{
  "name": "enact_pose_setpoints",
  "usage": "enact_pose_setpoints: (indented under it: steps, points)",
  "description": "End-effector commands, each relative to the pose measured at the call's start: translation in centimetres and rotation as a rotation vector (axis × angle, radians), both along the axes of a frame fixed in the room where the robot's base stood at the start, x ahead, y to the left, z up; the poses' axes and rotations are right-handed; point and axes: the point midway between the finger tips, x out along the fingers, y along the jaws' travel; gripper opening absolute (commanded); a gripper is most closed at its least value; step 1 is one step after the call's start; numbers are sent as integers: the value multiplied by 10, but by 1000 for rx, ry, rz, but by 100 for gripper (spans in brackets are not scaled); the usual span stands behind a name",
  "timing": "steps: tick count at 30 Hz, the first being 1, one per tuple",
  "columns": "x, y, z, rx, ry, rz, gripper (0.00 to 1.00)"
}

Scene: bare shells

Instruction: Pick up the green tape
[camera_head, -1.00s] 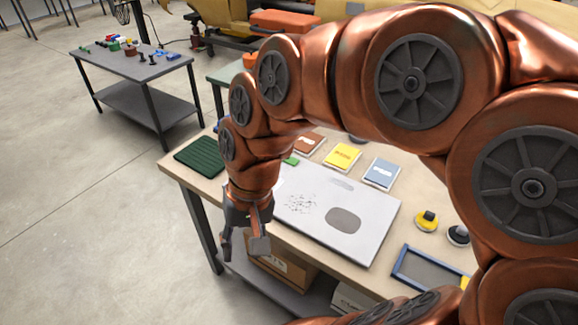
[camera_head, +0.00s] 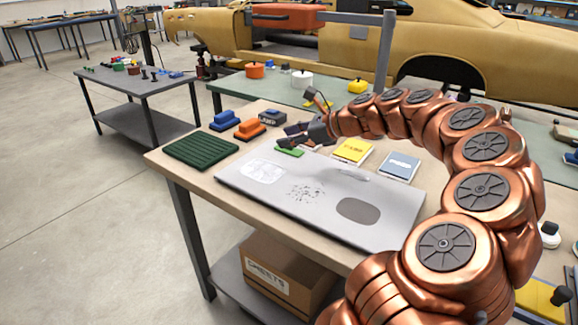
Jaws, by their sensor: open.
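A small bright green piece (camera_head: 291,153), which looks like the green tape, lies at the back edge of the grey panel on the near workbench. My gripper (camera_head: 285,138) is open, with its fingers pointing left, and appears just above and behind the green piece in the picture. Nothing shows between its fingers. I cannot tell the height gap between the fingers and the green piece, and part of it may be hidden by the gripper.
The flat grey panel (camera_head: 300,200) covers much of the workbench (camera_head: 190,178). A dark green ribbed pad (camera_head: 201,150), blue block (camera_head: 229,119), orange block (camera_head: 250,129) and dark box (camera_head: 272,118) are left of my gripper. Yellow (camera_head: 352,151) and blue (camera_head: 399,166) packets lie right.

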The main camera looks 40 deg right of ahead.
Motion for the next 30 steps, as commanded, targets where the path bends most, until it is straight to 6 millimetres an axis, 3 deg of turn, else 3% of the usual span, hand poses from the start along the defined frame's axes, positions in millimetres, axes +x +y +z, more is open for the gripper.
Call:
enact_pose_setpoints:
  steps: [1,3,6,9,30]
  points:
    - [-1,-24,-21,55,7,-67,42]
    - [-3,-50,-31,117,14,-142,42]
    - [-6,-75,-41,177,20,-215,42]
    - [-6,-85,-47,207,24,-248,42]
    - [53,-59,-71,212,23,-252,42]
